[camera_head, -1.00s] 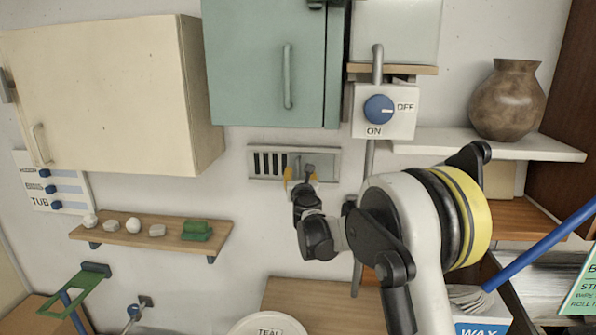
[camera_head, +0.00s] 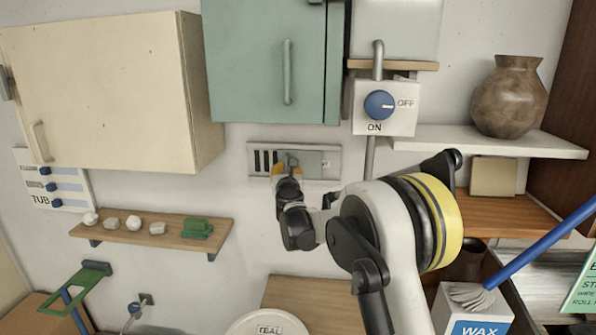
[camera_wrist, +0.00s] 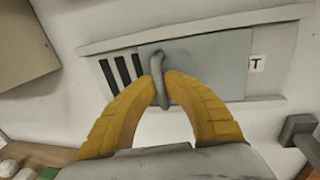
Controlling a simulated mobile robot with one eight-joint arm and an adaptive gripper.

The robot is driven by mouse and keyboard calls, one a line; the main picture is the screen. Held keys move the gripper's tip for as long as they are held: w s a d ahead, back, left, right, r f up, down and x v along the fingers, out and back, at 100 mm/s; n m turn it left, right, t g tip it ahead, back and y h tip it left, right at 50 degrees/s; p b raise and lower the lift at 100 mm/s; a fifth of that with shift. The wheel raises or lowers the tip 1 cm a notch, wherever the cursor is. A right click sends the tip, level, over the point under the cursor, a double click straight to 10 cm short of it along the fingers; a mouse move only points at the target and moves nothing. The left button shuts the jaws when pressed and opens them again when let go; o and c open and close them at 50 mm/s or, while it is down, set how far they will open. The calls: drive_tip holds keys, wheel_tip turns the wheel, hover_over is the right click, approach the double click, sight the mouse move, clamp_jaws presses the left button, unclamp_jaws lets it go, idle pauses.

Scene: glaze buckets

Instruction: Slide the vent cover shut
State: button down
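The vent (camera_head: 332,151) is a flat grey panel on the wall below the green cabinet. Its cover is a grey sliding plate (camera_wrist: 215,62) with an upright handle (camera_wrist: 159,82) near its left edge. A few dark slots (camera_wrist: 122,73) show uncovered left of the plate. A small label with a "T" (camera_wrist: 257,64) shows at its right. My gripper (camera_wrist: 160,80) has its yellow fingers closed around the handle, one tip on each side. In the head view my gripper (camera_head: 286,171) is at the vent's front, partly hiding the handle.
A shelf (camera_head: 140,232) with pale stones and a green block is at lower left. A switch box (camera_head: 386,122) with a blue knob and a vertical pipe stand right of the vent. A vase (camera_head: 508,98) sits on the right shelf.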

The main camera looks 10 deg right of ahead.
drive_tip(key=w+a, duration=0.1)
drive_tip(key=a, duration=0.2)
drive_tip(key=w+a, duration=0.1)
drive_tip(key=a, duration=0.2)
drive_tip(key=w+a, duration=0.1)
drive_tip(key=a, duration=0.2)
drive_tip(key=shift+a+b, duration=0.25)
drive_tip(key=shift+b, duration=0.15)
drive_tip(key=c, duration=1.5)
unclamp_jaws()
drive_tip(key=shift+a, duration=0.2)
drive_tip(key=shift+d, duration=0.1)
drive_tip(key=shift+s, duration=0.1)
drive_tip(key=s, duration=0.4)
drive_tip(key=s+a, duration=0.1)
drive_tip(key=s, duration=0.6)
drive_tip(key=shift+s+a, duration=0.25)
drive_tip(key=shift+s, duration=0.15)
